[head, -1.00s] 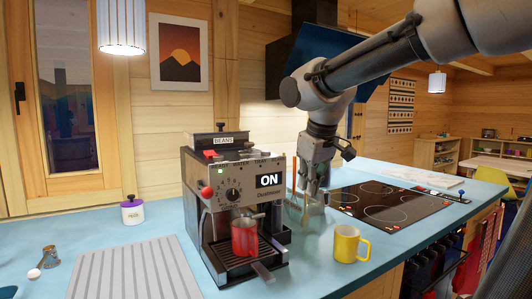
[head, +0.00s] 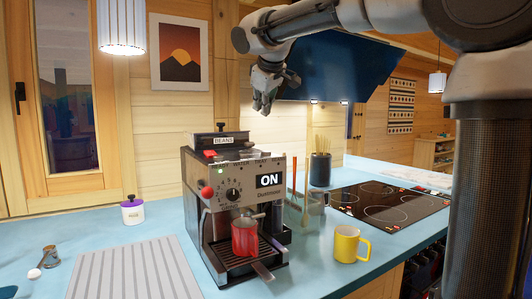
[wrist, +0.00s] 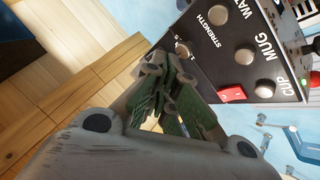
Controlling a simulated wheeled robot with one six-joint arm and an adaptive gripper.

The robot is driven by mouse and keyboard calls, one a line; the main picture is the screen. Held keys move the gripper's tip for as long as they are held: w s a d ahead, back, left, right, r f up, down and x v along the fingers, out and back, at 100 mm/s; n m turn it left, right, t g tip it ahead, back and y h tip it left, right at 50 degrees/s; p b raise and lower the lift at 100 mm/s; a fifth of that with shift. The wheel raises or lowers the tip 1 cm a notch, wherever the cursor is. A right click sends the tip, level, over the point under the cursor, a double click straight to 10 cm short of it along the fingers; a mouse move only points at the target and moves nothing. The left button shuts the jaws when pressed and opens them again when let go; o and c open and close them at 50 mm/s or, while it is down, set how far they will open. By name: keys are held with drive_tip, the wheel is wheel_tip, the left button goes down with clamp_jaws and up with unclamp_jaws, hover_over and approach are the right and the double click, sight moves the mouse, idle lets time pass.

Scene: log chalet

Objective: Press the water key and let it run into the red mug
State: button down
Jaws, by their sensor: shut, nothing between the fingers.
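The coffee machine (head: 205,190) stands on the blue counter, its display reading ON. The red mug (head: 245,238) stands upright on the drip tray (head: 240,262) at the front of the machine. My gripper (head: 263,108) is shut and empty, pointing down above the machine's top, clear of it. In the wrist view its closed fingers (wrist: 165,85) are beside the machine's key panel (wrist: 225,45). The panel has round metal keys with labels STRENGTH, MUG and CUP, a label starting WAT cut off by the frame edge, and a red switch (wrist: 232,95).
A yellow mug (head: 346,244) stands right of the machine. A glass jug (head: 315,200) and a dark holder with sticks (head: 320,170) are behind it, near the black hob (head: 388,205). A striped mat (head: 130,270) lies to the left. The space above the machine is open.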

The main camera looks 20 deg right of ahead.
approach(260, 153)
drive_tip(key=shift+w+f, duration=0.3)
drive_tip(key=shift+w, duration=0.4)
drive_tip(key=shift+w+f, duration=0.25)
drive_tip(key=shift+w, duration=0.5)
drive_tip(key=shift+f, duration=0.15)
idle(0.6)
drive_tip(key=shift+f, duration=0.25)
drive_tip(key=shift+f, duration=0.6)
idle(0.7)
drive_tip(key=shift+r, duration=1.05)
drive_tip(key=shift+r, duration=2.5)
